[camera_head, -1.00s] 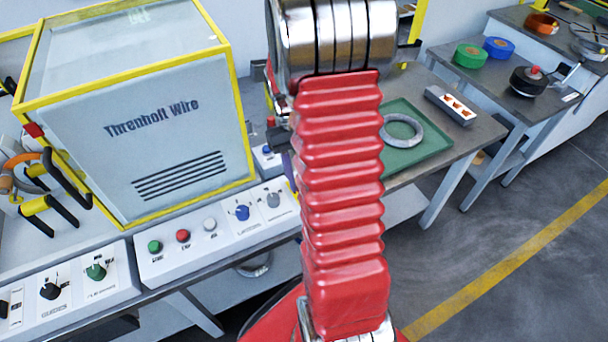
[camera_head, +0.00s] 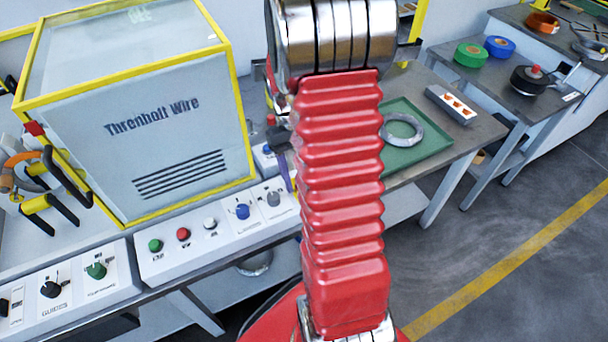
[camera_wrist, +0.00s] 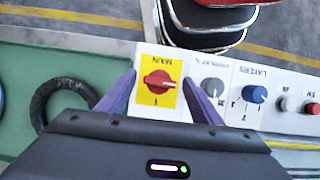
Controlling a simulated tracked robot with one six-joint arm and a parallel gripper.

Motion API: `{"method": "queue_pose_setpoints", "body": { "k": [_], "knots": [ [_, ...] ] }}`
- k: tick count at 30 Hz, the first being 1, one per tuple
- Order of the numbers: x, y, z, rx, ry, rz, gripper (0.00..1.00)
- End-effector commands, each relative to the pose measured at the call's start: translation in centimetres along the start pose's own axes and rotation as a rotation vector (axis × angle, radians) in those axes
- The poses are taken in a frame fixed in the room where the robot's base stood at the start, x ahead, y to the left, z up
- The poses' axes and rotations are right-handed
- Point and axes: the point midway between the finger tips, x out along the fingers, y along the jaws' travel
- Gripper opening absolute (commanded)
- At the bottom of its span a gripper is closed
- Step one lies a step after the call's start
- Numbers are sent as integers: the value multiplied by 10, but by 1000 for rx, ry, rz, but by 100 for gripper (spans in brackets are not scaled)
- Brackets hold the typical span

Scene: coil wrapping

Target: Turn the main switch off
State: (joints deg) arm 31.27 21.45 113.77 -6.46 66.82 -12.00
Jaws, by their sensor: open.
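The main switch (camera_wrist: 158,82) is a red rotary knob on a yellow plate under an upside-down MAIN label. Its grip bar lies roughly across the plate in the wrist view. My gripper (camera_wrist: 160,79) is open, with one purple finger on each side of the yellow plate. The fingers look apart from the knob; their height above it is hard to judge. In the head view my arm hides the switch, and only a bit of purple finger shows left of the arm.
Beside the switch are a grey knob (camera_wrist: 212,88), a blue LAYERS knob (camera_wrist: 254,94) and push buttons. A green tray (camera_head: 425,151) with a grey coil (camera_head: 402,130) lies on the other side. A yellow-framed machine cover (camera_head: 150,120) stands behind the panel.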

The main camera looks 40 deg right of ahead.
Motion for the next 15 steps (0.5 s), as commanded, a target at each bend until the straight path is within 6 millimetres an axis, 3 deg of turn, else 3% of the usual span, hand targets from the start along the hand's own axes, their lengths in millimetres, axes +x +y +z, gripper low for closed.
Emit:
{"method": "queue_pose_setpoints", "body": {
  "k": [8, 15],
  "knots": [
    [-13, 0, -1, 0, 4, 1, 59],
    [-50, 0, -1, 0, 5, 2, 59]
  ]
}}
